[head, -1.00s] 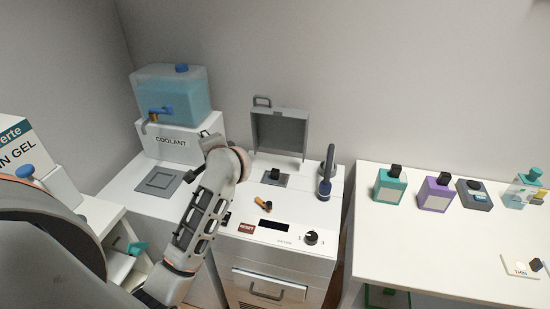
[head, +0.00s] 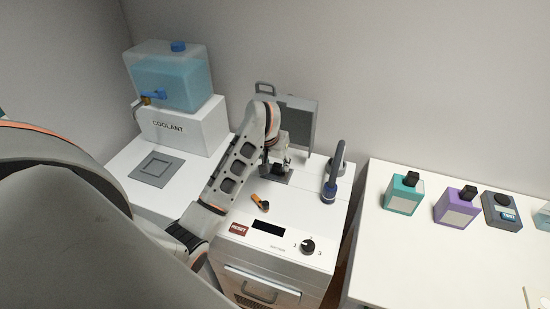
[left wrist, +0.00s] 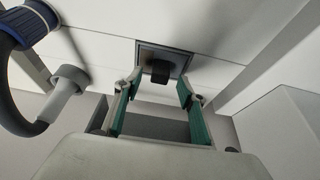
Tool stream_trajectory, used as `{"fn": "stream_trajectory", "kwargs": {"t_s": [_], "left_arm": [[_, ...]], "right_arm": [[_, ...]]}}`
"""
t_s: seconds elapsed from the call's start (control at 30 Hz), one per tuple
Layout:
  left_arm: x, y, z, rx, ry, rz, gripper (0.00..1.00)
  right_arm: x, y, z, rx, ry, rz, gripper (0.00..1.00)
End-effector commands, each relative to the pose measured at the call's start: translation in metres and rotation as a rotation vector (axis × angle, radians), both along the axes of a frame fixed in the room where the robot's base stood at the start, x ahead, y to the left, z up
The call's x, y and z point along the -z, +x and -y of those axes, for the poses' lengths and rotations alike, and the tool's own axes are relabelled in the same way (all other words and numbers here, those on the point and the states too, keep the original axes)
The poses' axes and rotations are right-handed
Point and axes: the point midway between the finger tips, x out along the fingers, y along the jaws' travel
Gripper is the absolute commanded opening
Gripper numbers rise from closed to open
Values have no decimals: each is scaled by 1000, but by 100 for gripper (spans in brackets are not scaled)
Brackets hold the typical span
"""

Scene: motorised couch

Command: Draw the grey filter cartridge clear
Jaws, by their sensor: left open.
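The filter cartridge shows as a dark square with a black knob (left wrist: 161,72) in the left wrist view, set in the white top of the machine. In the head view only the dark square (head: 284,178) shows in part, below the raised grey lid (head: 300,115); my gripper and wrist hide the rest. My left gripper (head: 277,163) is over it, pointing down. In the left wrist view its teal-padded fingers (left wrist: 160,88) are open, one on each side of the knob, with nothing held. I cannot tell how far the tips are above the knob. My right gripper is not in view.
A blue-and-grey curved hose (head: 330,175) stands close right of the cartridge. An orange-and-black piece (head: 260,203) lies in front. The coolant tank (head: 175,78) stands back left on a white box (head: 185,125). Bottles (head: 403,195) stand on the right table.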

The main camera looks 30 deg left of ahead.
Motion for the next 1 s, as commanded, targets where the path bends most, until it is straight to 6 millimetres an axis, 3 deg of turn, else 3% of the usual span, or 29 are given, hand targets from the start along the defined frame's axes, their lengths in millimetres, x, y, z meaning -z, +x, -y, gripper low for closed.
{"fn": "stream_trajectory", "kwargs": {"t_s": [0.2, 0.57, 0.73, 0.8, 0.83, 0.9, 1.0], "left_arm": [[21, 8, -3, 2, 4, -1, 40], [25, 11, -3, 1, 2, 2, 40], [25, 11, -3, 1, 2, 2, 0], [25, 10, -3, 1, 2, 2, 0], [25, 10, -3, 1, 2, 2, 18], [25, 10, -3, 1, 2, 2, 0], [24, 11, -3, 1, 3, 3, 0]], "right_arm": [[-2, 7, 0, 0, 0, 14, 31], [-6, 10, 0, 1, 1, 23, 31], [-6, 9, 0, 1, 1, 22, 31], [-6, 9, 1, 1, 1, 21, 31], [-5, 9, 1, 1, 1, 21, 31], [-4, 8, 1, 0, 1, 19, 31], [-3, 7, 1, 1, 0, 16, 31]]}}
